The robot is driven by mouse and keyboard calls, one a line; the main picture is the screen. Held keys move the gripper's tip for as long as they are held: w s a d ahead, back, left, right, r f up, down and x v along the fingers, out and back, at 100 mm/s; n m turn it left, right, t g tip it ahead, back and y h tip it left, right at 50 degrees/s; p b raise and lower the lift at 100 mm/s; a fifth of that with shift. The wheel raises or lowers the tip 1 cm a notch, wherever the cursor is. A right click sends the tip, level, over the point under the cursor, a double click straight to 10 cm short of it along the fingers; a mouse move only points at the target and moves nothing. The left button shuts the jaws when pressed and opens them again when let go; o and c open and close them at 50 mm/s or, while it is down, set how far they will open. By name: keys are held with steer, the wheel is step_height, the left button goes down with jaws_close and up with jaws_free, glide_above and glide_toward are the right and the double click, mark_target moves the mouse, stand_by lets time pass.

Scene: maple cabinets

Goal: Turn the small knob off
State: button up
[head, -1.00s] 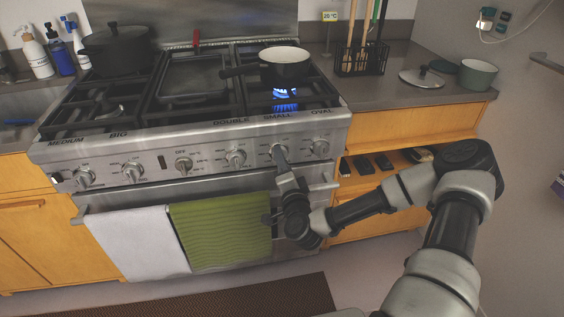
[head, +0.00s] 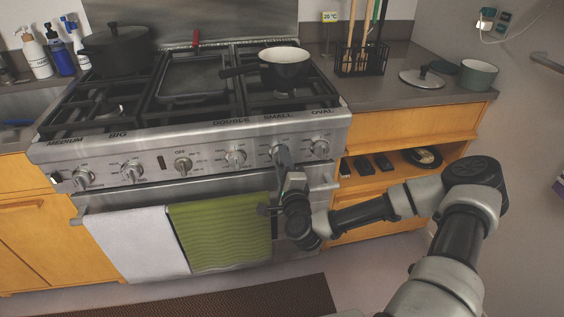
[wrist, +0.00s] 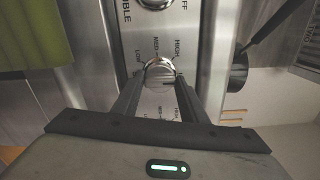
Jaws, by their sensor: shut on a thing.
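The small knob (head: 275,151) is on the stove's front panel below the SMALL label. My gripper (head: 282,155) is at this knob, its fingers pointing into the panel. In the wrist view, the round metal knob (wrist: 158,70) sits between the two fingers of my gripper (wrist: 159,88), one finger on each side, shut on it. HIGH, MED and LOW markings show around it. No flame shows at the small burner (head: 283,98) under the white-rimmed pan (head: 286,72). Part of the knob is hidden by the fingers in the head view.
The oval knob (head: 319,149) is close on the right and the double knob (head: 235,158) on the left. A dark pot (head: 118,50) stands at the back left.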

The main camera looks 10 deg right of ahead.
stand_by(0.3)
steer(key=o, duration=1)
steer(key=shift+s, duration=0.1)
steer(key=shift+s+p, duration=2.75)
steer(key=shift+s, duration=5.9)
